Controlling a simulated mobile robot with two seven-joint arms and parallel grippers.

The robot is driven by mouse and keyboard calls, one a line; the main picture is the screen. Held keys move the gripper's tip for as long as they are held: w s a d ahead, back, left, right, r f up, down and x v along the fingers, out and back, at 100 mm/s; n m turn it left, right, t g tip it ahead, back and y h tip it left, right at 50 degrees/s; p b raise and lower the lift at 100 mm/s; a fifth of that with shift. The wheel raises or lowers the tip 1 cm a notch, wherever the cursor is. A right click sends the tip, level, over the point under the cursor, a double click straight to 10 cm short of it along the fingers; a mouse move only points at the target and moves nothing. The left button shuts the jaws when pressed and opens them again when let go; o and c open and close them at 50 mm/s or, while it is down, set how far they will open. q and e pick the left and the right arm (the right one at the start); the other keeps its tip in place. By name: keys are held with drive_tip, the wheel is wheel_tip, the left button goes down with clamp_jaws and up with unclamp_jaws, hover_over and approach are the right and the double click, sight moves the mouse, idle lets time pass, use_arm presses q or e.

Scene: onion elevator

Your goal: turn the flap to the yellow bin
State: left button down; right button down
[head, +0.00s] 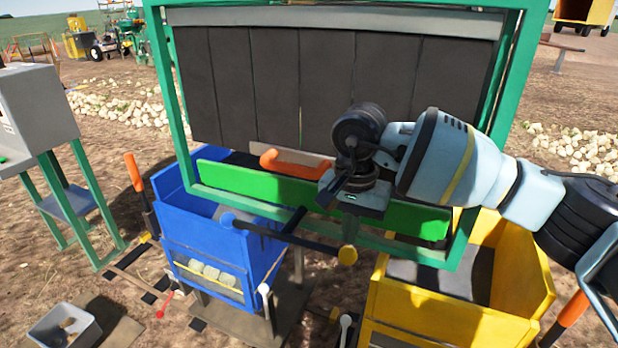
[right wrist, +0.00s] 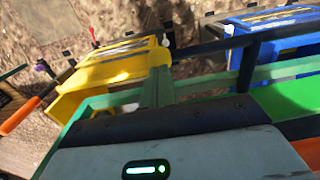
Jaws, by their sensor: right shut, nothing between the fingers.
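The yellow bin (head: 450,312) stands at the lower right and also shows in the right wrist view (right wrist: 103,70). The blue bin (head: 222,240) stands to its left. A black lever bar (head: 290,237) crosses the front of the green frame, with a blue knob (head: 228,220) at its left end and a yellow knob (head: 347,255) at its right end. I cannot make out the flap plate itself. My right gripper (head: 332,192) is shut and empty in front of the green board, just above the bar. Whether it touches the bar is unclear. My left gripper is not in view.
The green frame (head: 158,75) holds dark hanging strips (head: 275,85). A green board (head: 240,183) and an orange handle (head: 295,162) sit behind my right gripper. A grey box on a stand (head: 38,110) is at left; a small grey tray (head: 62,330) lies on the ground.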

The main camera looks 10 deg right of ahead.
sight(348, 249)
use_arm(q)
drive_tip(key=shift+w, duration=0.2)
use_arm(e)
drive_tip(key=shift+f, duration=0.1)
